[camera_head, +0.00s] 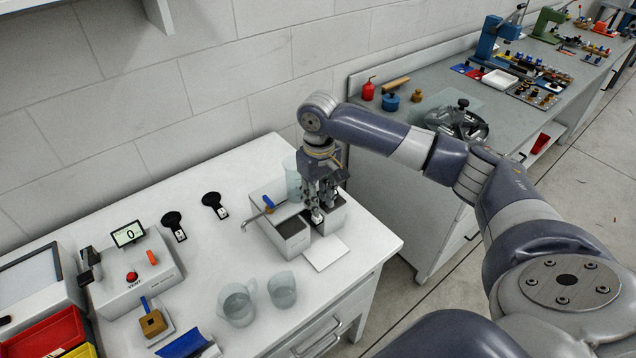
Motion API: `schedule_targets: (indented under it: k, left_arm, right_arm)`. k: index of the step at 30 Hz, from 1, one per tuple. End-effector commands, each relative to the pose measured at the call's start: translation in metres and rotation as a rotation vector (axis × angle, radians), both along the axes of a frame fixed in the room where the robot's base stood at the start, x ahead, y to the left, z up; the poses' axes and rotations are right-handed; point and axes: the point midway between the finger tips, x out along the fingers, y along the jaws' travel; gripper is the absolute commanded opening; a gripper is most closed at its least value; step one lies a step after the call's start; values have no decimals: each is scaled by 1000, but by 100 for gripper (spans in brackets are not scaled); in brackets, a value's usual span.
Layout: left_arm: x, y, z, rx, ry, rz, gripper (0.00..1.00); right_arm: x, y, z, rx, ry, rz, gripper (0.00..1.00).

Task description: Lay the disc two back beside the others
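Two black discs with white tags lie flat on the white bench: the left one (172,219) and the right one (211,199). No third disc shows clearly. My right gripper (318,214) points down at the right-hand part of a grey open-topped box (283,236). A small pale piece with a dark spot shows at its fingertips. I cannot tell whether this is a disc's tag or part of the fingers, and the inside of the box there is hidden. My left gripper is out of view.
A clear cylinder (292,178) stands behind the box, and a white plate (325,253) lies in front. Two clear beakers (238,304) (282,290) stand near the front edge. A device with a display (129,234) is at left. Bench around the two discs is clear.

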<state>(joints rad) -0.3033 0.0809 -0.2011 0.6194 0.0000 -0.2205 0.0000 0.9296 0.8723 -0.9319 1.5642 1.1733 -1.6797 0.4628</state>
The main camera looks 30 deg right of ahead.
Motion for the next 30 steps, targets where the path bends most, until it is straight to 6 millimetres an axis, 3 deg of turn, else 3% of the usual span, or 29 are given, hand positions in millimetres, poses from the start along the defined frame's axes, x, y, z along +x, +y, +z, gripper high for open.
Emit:
schedule_targets:
  k: [9,22,26,30]
  left_arm:
    - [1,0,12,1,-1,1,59]
    - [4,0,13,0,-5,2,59]
    - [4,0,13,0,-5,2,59]
    - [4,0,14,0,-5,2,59]
  right_arm:
    - [-1,0,-47,-1,2,0,27]
    - [0,0,-58,-1,-1,2,27]
    - [0,0,-58,-1,-1,2,0]
    - [0,0,-58,-1,-2,2,0]
